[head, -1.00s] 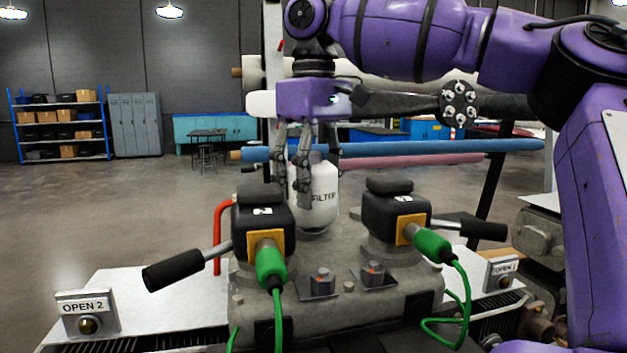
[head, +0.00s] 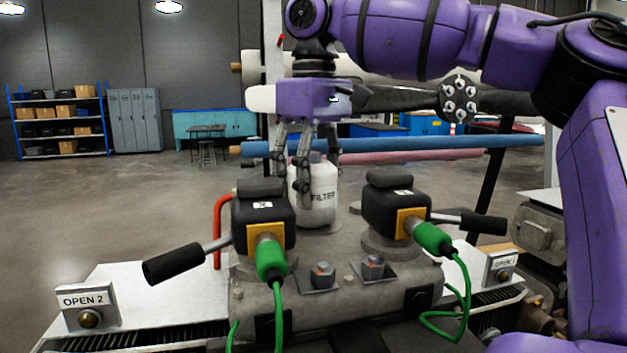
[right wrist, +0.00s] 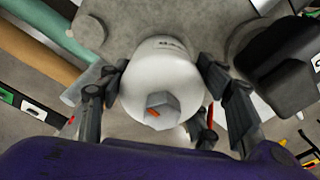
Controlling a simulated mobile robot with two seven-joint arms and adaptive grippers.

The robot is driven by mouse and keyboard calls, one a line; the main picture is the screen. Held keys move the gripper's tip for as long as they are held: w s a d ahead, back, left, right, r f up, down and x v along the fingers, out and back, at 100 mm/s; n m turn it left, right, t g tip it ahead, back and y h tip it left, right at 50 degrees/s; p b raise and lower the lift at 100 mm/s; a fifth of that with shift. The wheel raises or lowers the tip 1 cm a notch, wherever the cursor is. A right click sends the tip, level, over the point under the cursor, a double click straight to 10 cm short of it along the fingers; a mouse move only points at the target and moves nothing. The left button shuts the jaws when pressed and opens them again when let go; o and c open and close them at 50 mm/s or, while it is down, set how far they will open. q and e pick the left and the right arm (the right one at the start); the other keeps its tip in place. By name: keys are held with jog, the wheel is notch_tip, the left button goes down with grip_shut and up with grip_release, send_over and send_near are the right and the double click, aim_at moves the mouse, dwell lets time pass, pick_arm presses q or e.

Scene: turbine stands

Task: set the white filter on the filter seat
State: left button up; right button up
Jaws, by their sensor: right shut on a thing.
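The white filter (head: 318,200) is an upright white canister with a FILTER label, behind and between two black valve boxes on the grey turbine housing. Its base is at a round grey seat (head: 330,229), partly hidden by the left box; I cannot tell whether it is fully down. My right gripper (head: 308,185) comes from above, its fingers around the filter's upper part, shut on it. In the right wrist view the fingers flank the filter (right wrist: 160,70), with its grey hex cap (right wrist: 162,108) facing the camera. My left gripper is not in view.
The left black valve box (head: 264,217) and right one (head: 396,207) have black-gripped levers and green plugs with cables. A red pipe (head: 219,235) stands left of the filter. Blue (head: 420,145) and pink bars run behind. An OPEN 2 button box (head: 86,306) sits front left.

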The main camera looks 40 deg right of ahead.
aim_at(313, 152)
jog(key=shift+f, duration=0.55)
jog(key=shift+s+f, duration=0.1)
jog(key=shift+f, duration=0.05)
grip_shut()
jog(key=o, duration=1.3)
grip_release()
jog(key=o, duration=0.5)
jog(key=shift+c, duration=0.2)
jog(key=shift+o, duration=0.8)
jog(key=shift+r, duration=0.25)
jog(key=shift+r, duration=3.6)
